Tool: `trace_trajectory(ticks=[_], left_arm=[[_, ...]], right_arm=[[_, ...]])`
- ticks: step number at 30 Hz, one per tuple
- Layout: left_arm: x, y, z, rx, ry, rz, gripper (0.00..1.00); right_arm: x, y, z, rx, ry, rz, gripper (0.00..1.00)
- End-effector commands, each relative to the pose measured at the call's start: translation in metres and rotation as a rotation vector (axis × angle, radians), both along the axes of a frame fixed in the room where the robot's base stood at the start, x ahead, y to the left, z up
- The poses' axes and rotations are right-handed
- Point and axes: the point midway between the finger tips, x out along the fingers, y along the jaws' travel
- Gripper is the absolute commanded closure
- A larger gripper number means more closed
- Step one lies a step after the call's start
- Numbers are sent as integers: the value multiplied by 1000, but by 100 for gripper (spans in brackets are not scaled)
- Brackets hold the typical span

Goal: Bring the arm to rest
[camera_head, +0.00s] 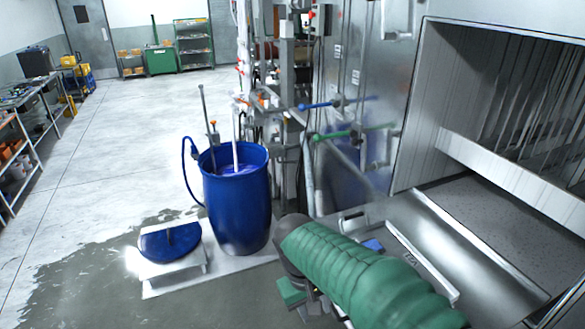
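One of my arms, in a padded green sleeve, comes in from the lower right in the head view and reaches toward the bottom middle. My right gripper (305,298) is at its end, dark with green parts, low in the picture. It is partly hidden by the sleeve and the picture's edge, so I cannot tell whether it is open or shut. I see nothing clearly held in it. My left gripper is not in view.
A blue drum (238,205) with blue liquid and upright rods stands on a pale platform (160,287), beyond the gripper. A blue lid (168,243) lies left of it. A metal machine (495,160) with a tray fills the right. The wet floor at left is open.

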Motion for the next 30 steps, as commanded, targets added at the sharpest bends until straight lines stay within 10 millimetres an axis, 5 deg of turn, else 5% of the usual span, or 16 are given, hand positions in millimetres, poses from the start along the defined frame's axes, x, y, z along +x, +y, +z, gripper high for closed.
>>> trace_trajectory(ticks=[13, 24, 30], left_arm=[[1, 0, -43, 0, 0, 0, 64], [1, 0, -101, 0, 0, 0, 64], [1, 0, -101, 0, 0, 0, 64]], right_arm=[[-27, -63, -84, 110, -39, -119, 66], [-103, -142, -195, 225, -165, -344, 66], [-116, -151, -204, 234, -194, -378, 66]])
